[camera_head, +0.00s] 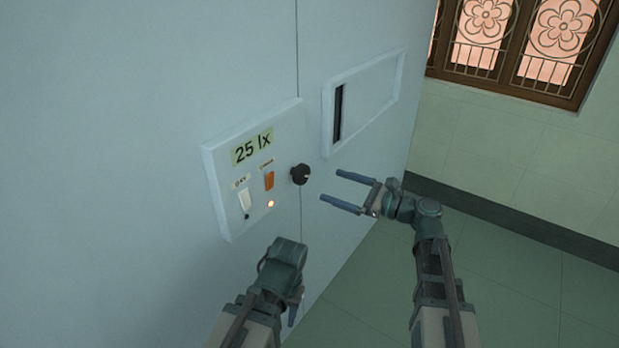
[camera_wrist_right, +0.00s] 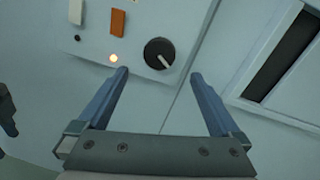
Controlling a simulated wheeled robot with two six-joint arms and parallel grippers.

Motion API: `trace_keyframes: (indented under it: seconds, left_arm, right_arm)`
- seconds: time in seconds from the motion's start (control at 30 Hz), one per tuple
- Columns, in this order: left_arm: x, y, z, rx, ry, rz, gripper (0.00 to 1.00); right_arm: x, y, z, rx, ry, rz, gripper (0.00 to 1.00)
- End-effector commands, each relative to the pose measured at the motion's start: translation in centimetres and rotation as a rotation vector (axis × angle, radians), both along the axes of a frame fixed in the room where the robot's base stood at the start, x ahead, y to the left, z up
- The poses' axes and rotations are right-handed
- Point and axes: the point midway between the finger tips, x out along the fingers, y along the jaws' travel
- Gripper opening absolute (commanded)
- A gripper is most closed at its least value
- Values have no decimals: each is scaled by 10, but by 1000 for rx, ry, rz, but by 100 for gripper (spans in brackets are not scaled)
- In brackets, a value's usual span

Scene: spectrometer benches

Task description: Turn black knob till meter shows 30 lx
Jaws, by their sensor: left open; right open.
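The black knob (camera_head: 300,174) sits at the right edge of a raised white control panel (camera_head: 222,196). The meter (camera_head: 252,147) on that panel reads 25 lx. My right gripper (camera_head: 331,186) is open and empty, its blue fingers pointing at the panel just right of the knob, apart from it. In the right wrist view the knob (camera_wrist_right: 159,53) lies beyond the fingertips, between their lines, with a white pointer mark towards the lower right. My left gripper (camera_head: 293,310) hangs low below the panel, away from the knob; its fingers are mostly hidden behind its own wrist.
An orange switch (camera_head: 269,180), a white switch (camera_head: 244,200) and a lit lamp (camera_head: 270,204) are on the panel left of the knob. A framed recess with a dark slot (camera_head: 338,113) is to the upper right. Open floor (camera_head: 510,290) lies right of the cabinet.

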Motion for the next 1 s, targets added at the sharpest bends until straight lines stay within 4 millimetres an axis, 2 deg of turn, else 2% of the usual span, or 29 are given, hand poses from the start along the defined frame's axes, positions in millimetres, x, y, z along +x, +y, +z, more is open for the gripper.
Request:
trace_keyframes:
  seconds: [0.03, 0.2, 0.4, 0.6, 0.9, 0.93, 1.0]
  left_arm:
    - [0, 0, 0, 0, 0, 0, 45]
    - [0, 0, 0, 0, 0, 0, 45]
    - [0, 0, 0, 0, 0, 0, 45]
    - [0, 0, 0, 0, 0, 0, 45]
    - [0, 0, 0, 0, 0, 0, 45]
    - [0, 0, 0, 0, 0, 0, 45]
    - [0, 0, 0, 0, 0, 0, 45]
  right_arm:
    - [7, 11, 0, -1, 0, 4, 100]
    - [24, 39, 0, -1, -1, 3, 100]
    - [37, 63, 0, -1, -1, 2, 100]
    - [43, 74, 0, -1, -1, 1, 100]
    - [43, 75, 0, -1, 0, 0, 100]
    - [43, 75, 0, -1, 0, 0, 98]
    - [43, 75, 0, -1, 0, 0, 86]
